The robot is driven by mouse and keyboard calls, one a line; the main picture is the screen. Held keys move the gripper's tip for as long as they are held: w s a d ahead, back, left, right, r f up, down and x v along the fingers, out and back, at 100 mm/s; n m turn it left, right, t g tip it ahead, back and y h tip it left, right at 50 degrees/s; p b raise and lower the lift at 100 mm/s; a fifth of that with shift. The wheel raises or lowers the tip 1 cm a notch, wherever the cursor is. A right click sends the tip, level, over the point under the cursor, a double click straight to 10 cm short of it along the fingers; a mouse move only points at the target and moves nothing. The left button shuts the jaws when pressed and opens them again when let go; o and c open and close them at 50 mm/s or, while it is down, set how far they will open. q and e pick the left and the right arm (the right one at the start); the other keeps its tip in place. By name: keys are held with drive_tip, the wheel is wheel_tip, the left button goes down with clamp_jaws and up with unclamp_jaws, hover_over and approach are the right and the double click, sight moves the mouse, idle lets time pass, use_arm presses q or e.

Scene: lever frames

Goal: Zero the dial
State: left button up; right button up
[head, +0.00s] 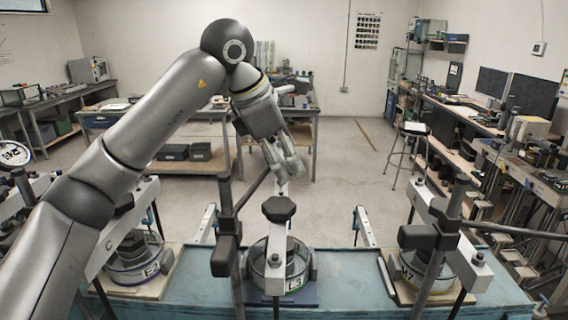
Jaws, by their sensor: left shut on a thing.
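A round dial (14,153) with a white face and dark marks is at the far left edge; I cannot read its setting. In the middle of the bench a lever frame (279,208) with a black knob stands over a round clear dish (258,272) marked L3. My left gripper (284,172) is beyond this frame, its fingers pointing down. It is shut on a small pale piece, seemingly the far end of the middle lever; the fingers hide most of it. My right gripper is out of view.
Similar frames stand at left over a dish marked E2 (140,262) and at right over a dish (428,272) whose mark looks like M7. Dark upright posts rise between them from the blue bench (345,282). Open floor lies beyond, with workbenches along the walls.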

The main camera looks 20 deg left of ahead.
use_arm(q)
drive_tip(key=shift+r, duration=0.1)
drive_tip(key=o, duration=1)
drive_tip(key=v, duration=1.2)
